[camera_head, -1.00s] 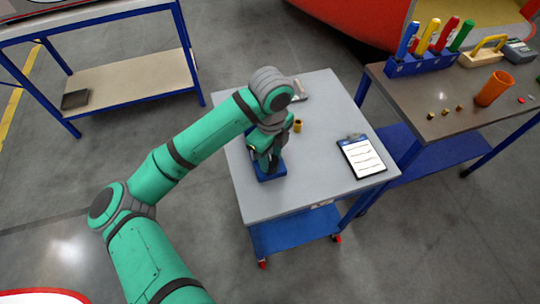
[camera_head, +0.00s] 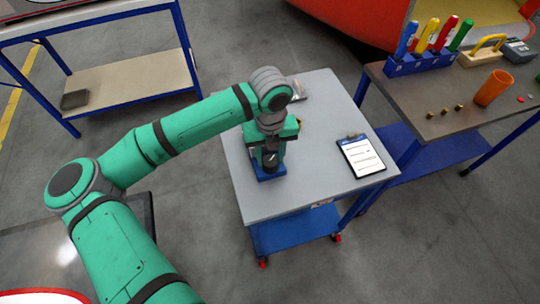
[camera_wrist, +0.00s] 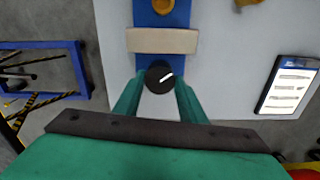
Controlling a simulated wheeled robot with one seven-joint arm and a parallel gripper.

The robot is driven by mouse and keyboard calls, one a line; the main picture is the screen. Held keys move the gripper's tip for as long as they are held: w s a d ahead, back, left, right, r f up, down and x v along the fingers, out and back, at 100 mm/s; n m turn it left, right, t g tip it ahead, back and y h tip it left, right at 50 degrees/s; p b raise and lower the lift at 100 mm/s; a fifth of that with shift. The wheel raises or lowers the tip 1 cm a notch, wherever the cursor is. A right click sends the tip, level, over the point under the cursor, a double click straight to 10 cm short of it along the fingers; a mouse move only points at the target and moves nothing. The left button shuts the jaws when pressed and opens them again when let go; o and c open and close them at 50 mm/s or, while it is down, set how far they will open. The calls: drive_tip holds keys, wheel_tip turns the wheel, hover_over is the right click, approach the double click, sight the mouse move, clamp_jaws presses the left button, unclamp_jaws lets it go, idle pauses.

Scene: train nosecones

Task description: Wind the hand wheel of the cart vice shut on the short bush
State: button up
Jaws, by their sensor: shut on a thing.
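The cart vice (camera_wrist: 146,60) is blue with a pale jaw block (camera_wrist: 162,41). It stands at the left front part of the cart top, and its blue base (camera_head: 270,176) shows below my gripper in the head view. The dark hand wheel (camera_wrist: 157,84), with a white mark, sits between the green fingers of my gripper (camera_wrist: 160,80), which is shut on it. A brass-orange round piece (camera_wrist: 163,5), probably the short bush, shows beyond the pale block at the top edge of the wrist view. Whether the jaws touch it is cut off from sight.
The grey cart top (camera_head: 315,175) is mostly clear. A clipboard (camera_head: 361,157) lies at its right. Another brass piece (camera_wrist: 248,2) lies beside the vice. The right-hand bench carries an orange cup (camera_head: 494,88) and several small brass pieces.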

drive_tip(key=m, duration=0.4)
drive_tip(key=shift+m, duration=0.3)
drive_tip(key=m, duration=0.4)
idle(0.3)
drive_tip(key=o, duration=0.8)
drive_tip(key=shift+r, duration=0.1)
